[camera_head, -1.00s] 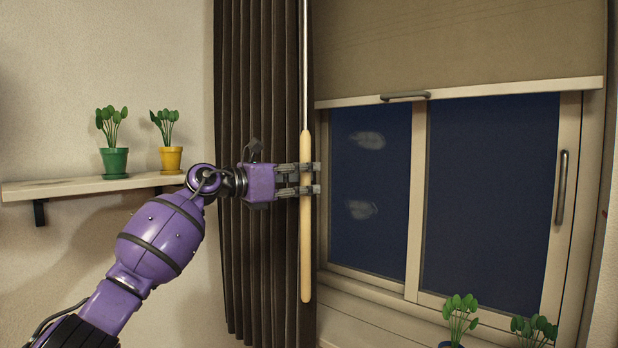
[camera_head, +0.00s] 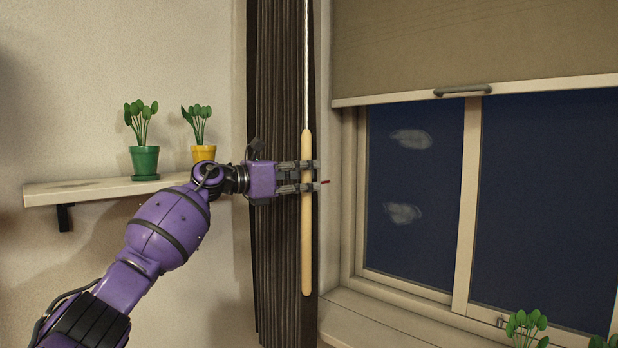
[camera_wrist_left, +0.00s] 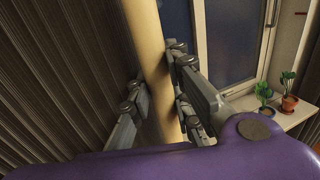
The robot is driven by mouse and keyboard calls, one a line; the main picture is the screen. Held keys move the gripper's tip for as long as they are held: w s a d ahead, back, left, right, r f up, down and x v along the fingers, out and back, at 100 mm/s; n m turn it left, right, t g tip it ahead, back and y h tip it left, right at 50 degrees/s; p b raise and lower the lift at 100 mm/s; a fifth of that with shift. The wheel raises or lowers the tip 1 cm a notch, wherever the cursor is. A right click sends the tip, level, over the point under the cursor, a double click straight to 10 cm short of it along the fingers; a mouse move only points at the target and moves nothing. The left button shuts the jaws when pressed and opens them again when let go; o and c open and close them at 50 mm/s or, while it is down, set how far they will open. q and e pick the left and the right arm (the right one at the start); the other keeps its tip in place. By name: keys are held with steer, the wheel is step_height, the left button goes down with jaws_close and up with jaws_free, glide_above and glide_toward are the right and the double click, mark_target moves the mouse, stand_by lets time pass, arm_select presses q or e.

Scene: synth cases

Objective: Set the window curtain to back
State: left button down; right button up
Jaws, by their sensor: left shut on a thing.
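The dark brown pleated window curtain (camera_head: 272,270) hangs bunched in a narrow strip left of the window. A pale wooden wand (camera_head: 306,240) hangs upright on a thin light rod in front of the curtain's right edge. My left gripper (camera_head: 306,176) is shut on the wand at its upper part, its fingers covering a little of it. In the left wrist view, the wand (camera_wrist_left: 146,40) runs between the fingers (camera_wrist_left: 157,82), with the curtain (camera_wrist_left: 45,105) at the left. The curtain's top is out of view. My right gripper is not in view.
The window (camera_head: 540,200) has a half-lowered tan blind (camera_head: 480,45) with a grey handle (camera_head: 462,90). A wall shelf (camera_head: 90,190) at the left holds a green-potted plant (camera_head: 144,160) and a yellow-potted plant (camera_head: 203,153). Plants (camera_head: 525,328) stand on the sill (camera_head: 385,325).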

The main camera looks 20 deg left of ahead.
arm_select(q)
steer(key=shift+a, duration=0.2)
steer(key=c, duration=1.6)
jaws_free()
steer(key=shift+d, duration=0.1)
steer(key=v, duration=1.2)
